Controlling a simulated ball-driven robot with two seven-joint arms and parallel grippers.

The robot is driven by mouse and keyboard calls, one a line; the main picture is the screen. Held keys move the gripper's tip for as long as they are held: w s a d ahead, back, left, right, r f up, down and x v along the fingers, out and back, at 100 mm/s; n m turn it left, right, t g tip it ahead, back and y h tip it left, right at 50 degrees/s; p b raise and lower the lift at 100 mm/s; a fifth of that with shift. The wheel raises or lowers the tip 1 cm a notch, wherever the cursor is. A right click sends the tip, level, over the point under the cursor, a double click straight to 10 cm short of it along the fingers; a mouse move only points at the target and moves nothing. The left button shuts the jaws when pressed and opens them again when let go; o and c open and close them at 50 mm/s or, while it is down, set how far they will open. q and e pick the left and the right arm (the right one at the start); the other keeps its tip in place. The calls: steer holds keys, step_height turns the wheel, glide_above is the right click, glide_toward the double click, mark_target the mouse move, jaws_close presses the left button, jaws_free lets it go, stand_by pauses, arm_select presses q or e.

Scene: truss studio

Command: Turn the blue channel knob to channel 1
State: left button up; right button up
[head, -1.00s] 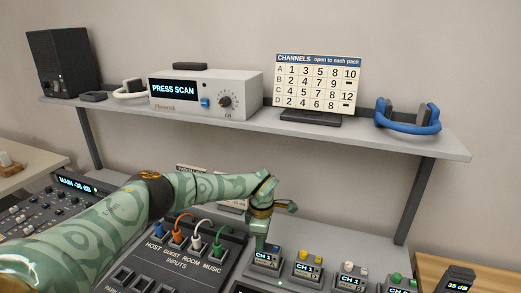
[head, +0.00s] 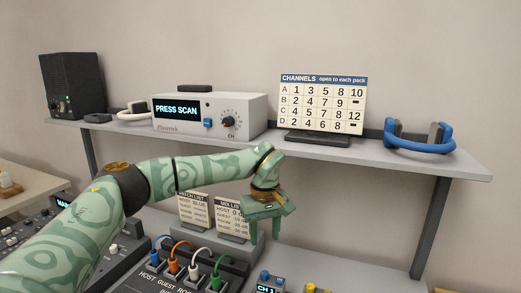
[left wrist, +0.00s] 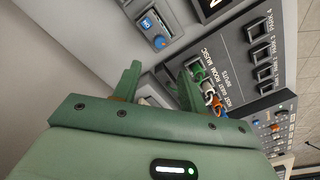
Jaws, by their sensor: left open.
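The blue channel knob (head: 265,275) is on the first small pack in the row, at the bottom edge of the head view. The pack's display (head: 266,290) reads CH 1, partly cut off there. The blue knob also shows in the left wrist view (left wrist: 160,41), beside its lit display (left wrist: 147,22). My left gripper (head: 264,240) is above and behind the knob in the head view, pointing down. My right gripper is not in view.
A mixer with coloured plugged cables (head: 190,268) lies left of the pack. A yellow-knobbed pack (head: 310,288) is to the right. Paper list cards (head: 232,215) stand behind my gripper. The shelf (head: 380,163) above holds a receiver (head: 250,115), a channel chart (head: 322,105) and headphones (head: 420,142).

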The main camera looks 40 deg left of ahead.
arm_select(q)
step_height(320, 180, up, 21)
steer(key=s+p, duration=0.1)
steer(key=p, duration=1.3)
steer(key=shift+s+t, duration=0.2)
steer(key=shift+t, duration=0.2)
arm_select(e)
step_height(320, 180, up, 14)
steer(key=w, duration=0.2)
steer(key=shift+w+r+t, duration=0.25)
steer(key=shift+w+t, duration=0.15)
arm_select(q)
steer(key=shift+f, duration=0.15)
